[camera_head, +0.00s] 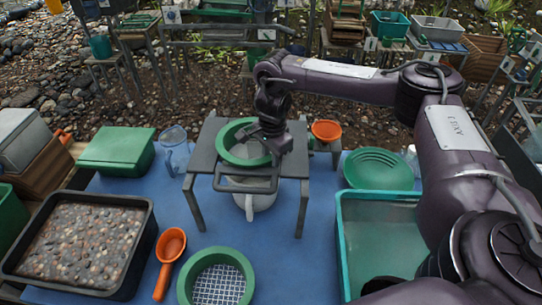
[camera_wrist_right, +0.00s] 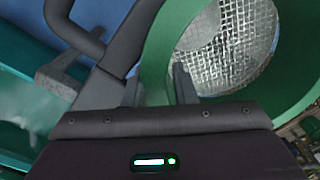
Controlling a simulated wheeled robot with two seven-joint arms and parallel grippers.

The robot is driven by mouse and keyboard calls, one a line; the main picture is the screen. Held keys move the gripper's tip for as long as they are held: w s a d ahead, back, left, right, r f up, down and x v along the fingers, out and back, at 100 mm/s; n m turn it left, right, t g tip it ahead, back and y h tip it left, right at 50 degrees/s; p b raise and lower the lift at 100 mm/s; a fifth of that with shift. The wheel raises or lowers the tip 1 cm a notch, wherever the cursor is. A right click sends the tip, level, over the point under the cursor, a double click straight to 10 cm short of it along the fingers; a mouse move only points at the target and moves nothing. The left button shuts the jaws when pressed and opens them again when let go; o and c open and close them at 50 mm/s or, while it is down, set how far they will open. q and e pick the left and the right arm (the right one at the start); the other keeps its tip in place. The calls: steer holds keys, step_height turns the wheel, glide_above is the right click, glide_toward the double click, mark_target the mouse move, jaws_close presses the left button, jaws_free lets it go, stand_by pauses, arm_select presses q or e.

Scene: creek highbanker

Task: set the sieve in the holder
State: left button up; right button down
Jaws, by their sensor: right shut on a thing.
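The sieve (camera_head: 228,148), a green ring with wire mesh, is at the grey four-legged holder stand (camera_head: 202,158). My right gripper (camera_head: 262,142) is shut on the right side of its rim. In the right wrist view the green rim (camera_wrist_right: 158,52) and mesh (camera_wrist_right: 228,45) fill the upper right, with one finger inside the ring. A dark bar of the holder (camera_wrist_right: 118,45) lies alongside the rim. I cannot tell whether the sieve rests in the holder or is just above it. A pale bucket (camera_head: 262,200) stands under the holder. My left gripper is out of view.
Another green sieve (camera_head: 184,284) and an orange scoop (camera_head: 170,245) lie on the blue mat at the front. A black tray of gravel (camera_head: 146,240) is left, a teal-rimmed tub (camera_head: 342,245) right. A green pan (camera_head: 378,170) and orange bowl (camera_head: 326,130) are behind.

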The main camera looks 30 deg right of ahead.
steer(key=c, duration=1.3)
jaws_free()
steer(key=shift+o, duration=1)
steer(key=shift+a, duration=0.1)
steer(key=shift+r, duration=0.2)
steer(key=r, duration=0.6)
steer(key=shift+s+r+p, duration=0.25)
steer(key=shift+r+p, duration=0.1)
steer(key=shift+r, duration=0.05)
steer(key=shift+w+r, duration=0.1)
steer(key=shift+r, duration=0.5)
step_height(320, 180, up, 7)
steer(key=p, duration=0.1)
steer(key=shift+s+f+p, duration=0.2)
steer(key=shift+s+p, duration=0.1)
